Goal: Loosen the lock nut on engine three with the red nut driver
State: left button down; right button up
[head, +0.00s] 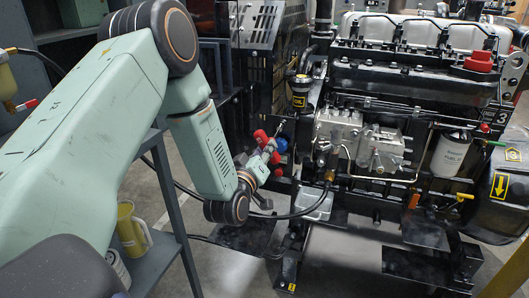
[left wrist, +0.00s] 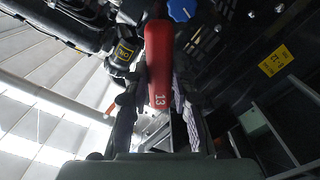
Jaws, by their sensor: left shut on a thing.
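My left gripper (head: 262,158) is shut on the red nut driver (head: 261,137), in front of the lower left part of engine three (head: 372,75), which bears a "3" mark at its right end. In the left wrist view the driver's red handle (left wrist: 160,62), marked 13, lies between the two fingers (left wrist: 158,95) and points up the picture toward a blue knob (left wrist: 181,10). That blue knob also shows beside the gripper in the head view (head: 282,145). I cannot make out the lock nut or the driver's working end. My right gripper is not in view.
A grey shelf rack (head: 174,215) with a yellow jug (head: 132,228) stands at the lower left, close to my left arm. A black hose (head: 285,215) runs below the gripper. A white filter (head: 451,153) and a dark drum (head: 503,195) stand at the right.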

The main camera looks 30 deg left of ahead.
pick_arm(q)
jog(key=shift+s, duration=0.1)
dwell(0.3)
jog(key=shift+p+v, duration=0.3)
jog(key=shift+v, duration=0.6)
jog(key=m+p, duration=0.4)
jog(key=m, duration=0.3)
jog(key=shift+d+p, duration=0.1)
jog(key=shift+p, duration=0.25)
jog(key=shift+d+x, duration=0.2)
jog(key=shift+x, duration=0.75)
dwell(1.5)
jog(key=shift+a, duration=0.2)
